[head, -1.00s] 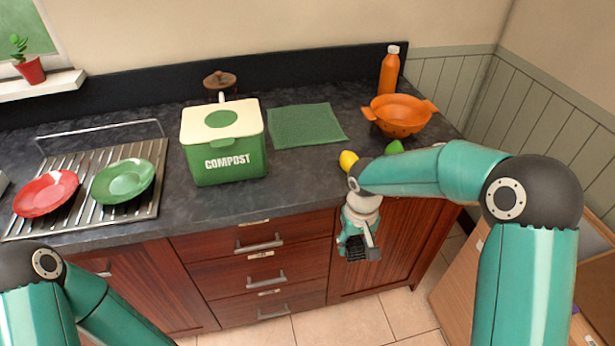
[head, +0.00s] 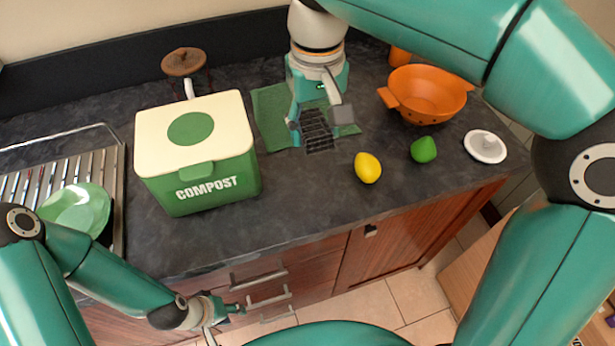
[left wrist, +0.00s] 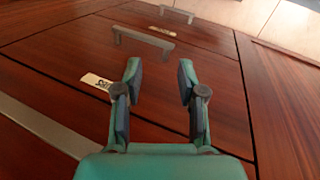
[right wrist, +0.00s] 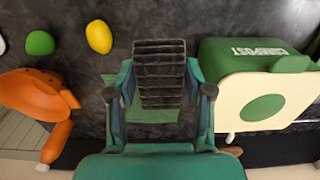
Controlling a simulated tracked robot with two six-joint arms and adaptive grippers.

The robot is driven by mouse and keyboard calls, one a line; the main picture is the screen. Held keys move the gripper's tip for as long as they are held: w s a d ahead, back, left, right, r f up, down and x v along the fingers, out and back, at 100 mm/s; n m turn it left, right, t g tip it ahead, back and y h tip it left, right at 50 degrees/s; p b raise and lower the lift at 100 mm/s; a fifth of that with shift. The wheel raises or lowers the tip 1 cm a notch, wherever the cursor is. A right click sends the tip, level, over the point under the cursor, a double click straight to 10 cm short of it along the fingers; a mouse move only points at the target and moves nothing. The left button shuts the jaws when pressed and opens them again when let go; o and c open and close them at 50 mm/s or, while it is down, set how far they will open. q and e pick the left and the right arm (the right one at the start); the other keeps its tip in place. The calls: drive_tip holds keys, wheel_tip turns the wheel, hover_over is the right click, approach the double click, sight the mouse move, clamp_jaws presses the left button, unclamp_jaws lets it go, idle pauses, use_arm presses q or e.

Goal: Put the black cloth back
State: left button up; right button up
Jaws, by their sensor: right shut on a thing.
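The black cloth (head: 318,133), dark with a grid pattern, is gripped by my right gripper (head: 318,122) above the countertop, in front of the green cloth (head: 270,110). In the right wrist view the black cloth (right wrist: 160,75) stands between the fingers of my right gripper (right wrist: 160,92). It hides part of the counter. My left gripper (left wrist: 158,75) is open and empty, facing the wooden drawer fronts (left wrist: 190,70) with their grey handles. In the head view my left gripper (head: 215,318) is low in front of the drawers, which look shut.
The green compost bin (head: 205,185) stands left of my right gripper. A dish rack (head: 112,170) holds a green plate (head: 80,208).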

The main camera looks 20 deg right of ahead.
sight(313, 200)
drive_tip(key=shift+w, duration=0.1)
wheel_tip(313, 200, down, 20)
drive_tip(key=shift+r, duration=0.25)
drive_tip(key=shift+f, duration=0.1)
drive_tip(key=o, duration=1)
wheel_tip(313, 200, up, 12)
drive_tip(key=shift+r, duration=0.15)
drive_tip(key=shift+d, duration=0.1)
idle(0.5)
